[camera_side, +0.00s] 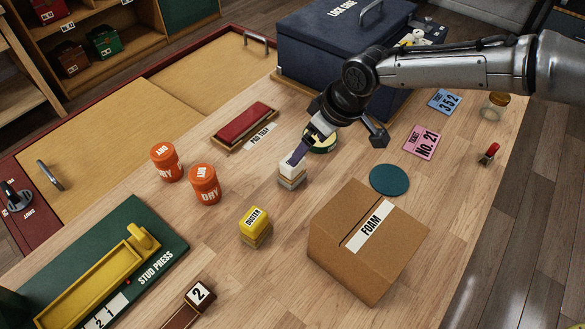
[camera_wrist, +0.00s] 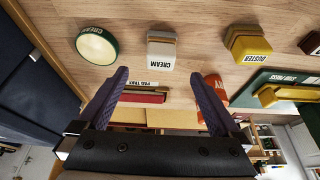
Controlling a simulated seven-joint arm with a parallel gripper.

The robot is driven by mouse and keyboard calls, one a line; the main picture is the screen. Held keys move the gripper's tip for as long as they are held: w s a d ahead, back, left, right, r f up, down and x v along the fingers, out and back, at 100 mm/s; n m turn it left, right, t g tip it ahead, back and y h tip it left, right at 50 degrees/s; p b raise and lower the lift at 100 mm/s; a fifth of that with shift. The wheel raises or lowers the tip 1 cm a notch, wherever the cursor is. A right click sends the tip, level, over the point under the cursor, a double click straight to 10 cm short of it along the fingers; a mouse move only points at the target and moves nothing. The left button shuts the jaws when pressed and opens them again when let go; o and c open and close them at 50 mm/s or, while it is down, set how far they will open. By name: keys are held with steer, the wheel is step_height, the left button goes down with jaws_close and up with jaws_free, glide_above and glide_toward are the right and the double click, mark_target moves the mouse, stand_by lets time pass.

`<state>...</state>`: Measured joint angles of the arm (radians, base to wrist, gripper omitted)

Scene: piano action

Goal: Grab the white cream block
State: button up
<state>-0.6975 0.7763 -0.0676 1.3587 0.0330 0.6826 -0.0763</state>
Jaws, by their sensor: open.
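The white cream block (camera_side: 291,168) sits upright on the wooden table, with a grey and tan lower part. In the wrist view the block (camera_wrist: 161,50) carries a CREAM label and stands beyond the fingertips, roughly centred between them. My gripper (camera_side: 298,155) is open, with its purple fingers just above and behind the block in the side view. In the wrist view the fingers of my gripper (camera_wrist: 160,80) are spread wide with nothing between them. The side view does not show clearly whether a finger touches the block.
A round green-rimmed tin (camera_wrist: 97,45), also labelled CREAM, stands close beside the block. A yellow duster block (camera_side: 254,220), a cardboard FOAM box (camera_side: 365,245), orange pots (camera_side: 205,184) and a red pad tray (camera_side: 246,126) stand around. Bare table lies between the block and the duster.

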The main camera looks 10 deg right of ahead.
mark_target(292, 170)
steer(key=shift+a+x, duration=0.15)
steer(key=shift+x, duration=2.6)
steer(key=shift+a+x, duration=0.15)
steer(key=shift+x, duration=2.6)
steer(key=shift+w+r, duration=0.1)
steer(key=shift+w, duration=0.05)
steer(key=c, duration=1.5)
